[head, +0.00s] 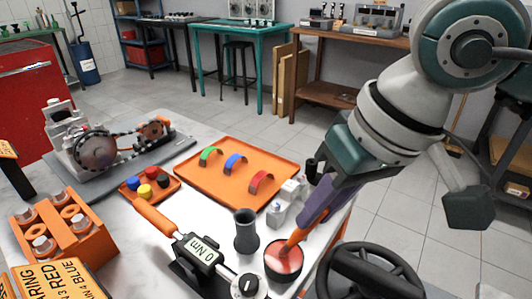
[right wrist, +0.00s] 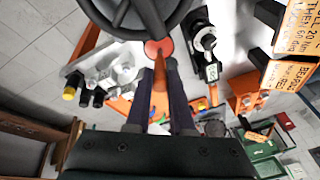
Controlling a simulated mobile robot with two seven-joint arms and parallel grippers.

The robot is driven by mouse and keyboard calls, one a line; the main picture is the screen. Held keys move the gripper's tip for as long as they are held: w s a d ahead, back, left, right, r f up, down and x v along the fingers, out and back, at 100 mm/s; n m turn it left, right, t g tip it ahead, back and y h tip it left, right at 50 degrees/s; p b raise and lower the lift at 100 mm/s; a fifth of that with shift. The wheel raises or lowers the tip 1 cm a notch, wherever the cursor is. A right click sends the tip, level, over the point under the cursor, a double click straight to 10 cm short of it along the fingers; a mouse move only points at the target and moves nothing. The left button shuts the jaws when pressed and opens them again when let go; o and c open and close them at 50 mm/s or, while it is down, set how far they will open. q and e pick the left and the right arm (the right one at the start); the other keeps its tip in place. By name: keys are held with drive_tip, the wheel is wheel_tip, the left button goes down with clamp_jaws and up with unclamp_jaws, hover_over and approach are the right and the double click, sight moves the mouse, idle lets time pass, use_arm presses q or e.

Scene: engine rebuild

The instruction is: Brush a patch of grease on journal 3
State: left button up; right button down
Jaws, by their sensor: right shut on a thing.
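My right gripper (head: 308,218) comes in from the right and is shut on an orange-handled brush (head: 292,243). The brush slants down into a dark round pot (head: 272,270) with red grease (head: 286,259) inside; its bristle end is hidden. In the right wrist view the brush (right wrist: 160,92) lies between the two dark fingers, with its far end over the red pot (right wrist: 157,47). An engine assembly (head: 97,150) with a chain and round parts sits on a grey plate at the left. I cannot make out journal 3. My left gripper is out of view.
An orange tray (head: 215,196) holds green, blue and red arched pieces. A black steering wheel (head: 370,272) is at the front right.

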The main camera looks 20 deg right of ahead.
idle(0.7)
drive_tip(key=shift+d+f+b, duration=0.1)
drive_tip(key=shift+f+b, duration=0.1)
drive_tip(key=shift+b, duration=0.2)
idle(0.6)
drive_tip(key=shift+r, duration=0.15)
drive_tip(key=shift+r+p, duration=0.6)
drive_tip(key=shift+r, duration=0.2)
drive_tip(key=shift+r+p, duration=1.35)
drive_tip(key=shift+r, duration=1.4)
